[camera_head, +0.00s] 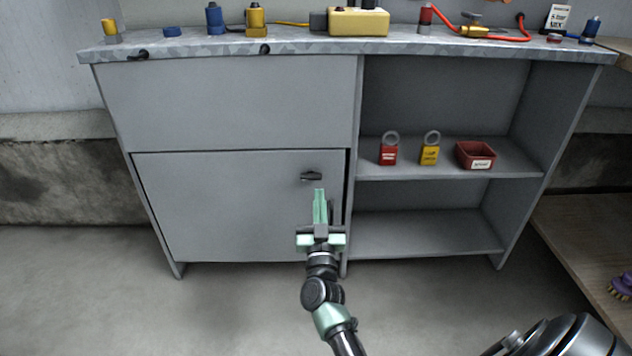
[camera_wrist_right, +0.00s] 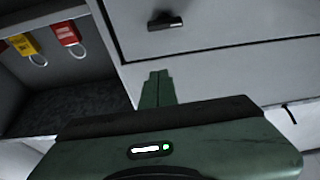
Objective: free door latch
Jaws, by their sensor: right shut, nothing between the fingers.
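The grey cabinet door (camera_head: 230,205) sits at the lower left of the cabinet and looks closed, with a dark gap along its top and right edges. Its black latch (camera_head: 311,176) is near the upper right corner of the door. The latch also shows in the right wrist view (camera_wrist_right: 165,21), beyond the fingers. My right gripper (camera_head: 319,192) is shut and empty, its green fingers pointing at the door just below the latch in the head view. A gap seems to remain between fingertips and latch in the wrist view. My left gripper is not in view.
An open shelf right of the door holds a red padlock (camera_head: 389,150), a yellow padlock (camera_head: 430,150) and a red bin (camera_head: 475,155). The countertop (camera_head: 300,47) carries several fittings and cables. A wooden bench (camera_head: 585,240) stands at right. The floor before the door is clear.

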